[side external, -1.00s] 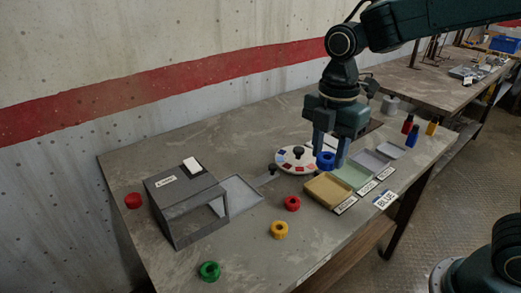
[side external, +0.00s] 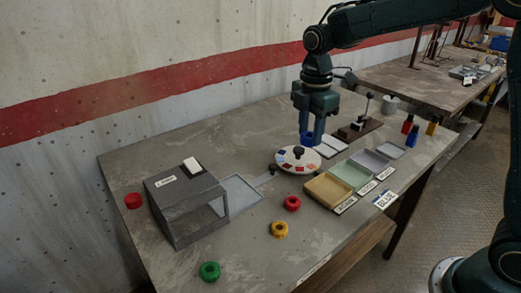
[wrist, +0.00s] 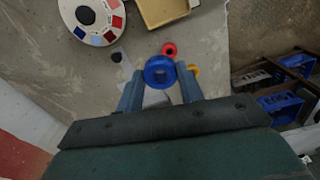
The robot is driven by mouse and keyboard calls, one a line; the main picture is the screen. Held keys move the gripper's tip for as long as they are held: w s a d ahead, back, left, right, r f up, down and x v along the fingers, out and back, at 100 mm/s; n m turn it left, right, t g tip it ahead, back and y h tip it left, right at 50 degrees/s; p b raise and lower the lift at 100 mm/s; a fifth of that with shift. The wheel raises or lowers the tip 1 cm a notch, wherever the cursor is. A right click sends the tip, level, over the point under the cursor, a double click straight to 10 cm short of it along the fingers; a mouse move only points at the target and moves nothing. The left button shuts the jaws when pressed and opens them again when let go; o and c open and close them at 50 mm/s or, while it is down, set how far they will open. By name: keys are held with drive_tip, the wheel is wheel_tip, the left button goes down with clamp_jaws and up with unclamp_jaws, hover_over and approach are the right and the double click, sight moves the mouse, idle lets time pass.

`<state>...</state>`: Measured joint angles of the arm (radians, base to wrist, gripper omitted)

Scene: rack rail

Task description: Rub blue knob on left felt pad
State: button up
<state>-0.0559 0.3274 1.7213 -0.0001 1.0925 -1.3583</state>
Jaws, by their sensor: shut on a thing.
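My gripper (side external: 310,135) is shut on the blue knob (side external: 307,139), a round ring-shaped piece, and holds it above the table behind the white dial. In the wrist view the blue knob (wrist: 160,72) sits between my two fingertips, its round face towards the camera. Two pale flat pads (side external: 332,146) lie side by side just right of my gripper, partly behind the dial and the fingers' line of sight. They look like the felt pads, but no label on them can be read. The knob appears apart from them.
The white dial with coloured patches (side external: 298,159) stands close below my gripper. Yellow (side external: 327,189), green and lilac trays lie to the right. Red (side external: 292,203), yellow and green knobs lie in front, near a grey box (side external: 185,205).

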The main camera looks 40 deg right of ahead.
drive_tip(key=w+d+f+m, duration=0.2)
drive_tip(key=w+d+f, duration=0.1)
drive_tip(key=d, duration=0.4)
drive_tip(key=w+d+f+m, duration=0.2)
drive_tip(key=w+d+f, duration=0.2)
drive_tip(key=d, duration=0.3)
drive_tip(key=w+d+f+m, duration=0.2)
drive_tip(key=w+d, duration=0.3)
drive_tip(key=d, duration=0.3)
drive_tip(key=shift+w+f, duration=0.15)
drive_tip(key=shift+f, duration=0.75)
drive_tip(key=shift+f, duration=0.2)
drive_tip(key=shift+f, duration=2.35)
drive_tip(key=shift+f, duration=0.35)
drive_tip(key=o, duration=0.9)
drive_tip(key=shift+o, duration=0.2)
